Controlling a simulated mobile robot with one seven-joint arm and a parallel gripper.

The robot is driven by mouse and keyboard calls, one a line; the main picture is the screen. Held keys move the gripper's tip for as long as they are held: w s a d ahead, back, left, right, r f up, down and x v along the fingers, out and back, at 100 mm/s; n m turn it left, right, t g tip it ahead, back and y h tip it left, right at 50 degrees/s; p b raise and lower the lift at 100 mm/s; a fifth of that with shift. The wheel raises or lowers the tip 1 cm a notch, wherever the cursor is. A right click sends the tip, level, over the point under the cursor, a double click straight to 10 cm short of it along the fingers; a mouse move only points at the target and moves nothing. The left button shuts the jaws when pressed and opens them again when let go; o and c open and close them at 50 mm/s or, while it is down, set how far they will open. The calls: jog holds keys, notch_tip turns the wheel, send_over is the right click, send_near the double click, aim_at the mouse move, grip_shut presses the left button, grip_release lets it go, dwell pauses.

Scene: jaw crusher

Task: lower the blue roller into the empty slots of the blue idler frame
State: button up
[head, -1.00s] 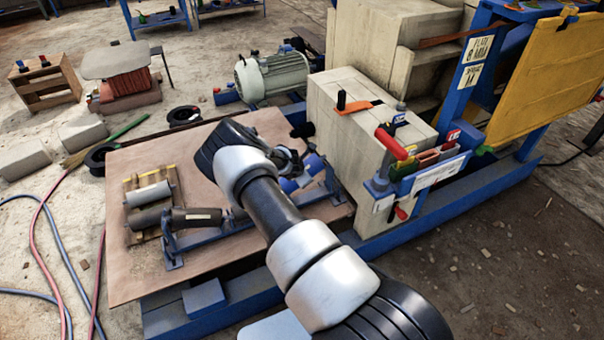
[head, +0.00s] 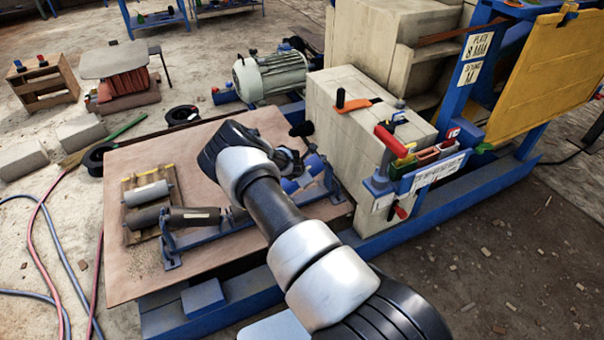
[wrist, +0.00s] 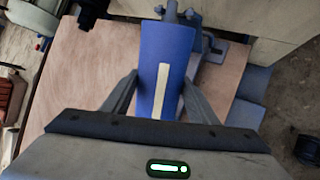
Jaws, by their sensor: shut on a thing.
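The blue roller (wrist: 166,60) is between the fingers of my gripper (wrist: 166,95) in the wrist view, with a pale stripe along it. In the head view the blue roller (head: 290,185) shows only partly, behind my arm. My gripper there is mostly hidden by my wrist. The blue idler frame (head: 215,236) stands on the brown board, with a dark roller (head: 195,216) lying in its left part. The roller is at the right part of the frame. My arm hides the middle of the frame, and I cannot tell whether the roller's ends sit in the slots.
A small wooden pallet (head: 138,192) with a grey roller (head: 148,193) lies left of the frame on the board (head: 125,262). A pale block (head: 352,120) with a red-handled clamp (head: 390,140) stands close on the right. Hoses lie on the floor at left.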

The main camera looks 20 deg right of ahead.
jog(key=shift+d+f, duration=0.3)
jog(key=shift+f, duration=0.2)
jog(key=shift+d+f, duration=0.3)
jog(key=shift+f, duration=0.2)
jog(key=o, duration=1.8)
jog(key=shift+o, duration=0.3)
jog(key=shift+f, duration=0.2)
jog(key=p+v, duration=0.4)
jog(key=v, duration=1.3)
jog(key=shift+s+r, duration=0.2)
jog(key=shift+r, duration=0.1)
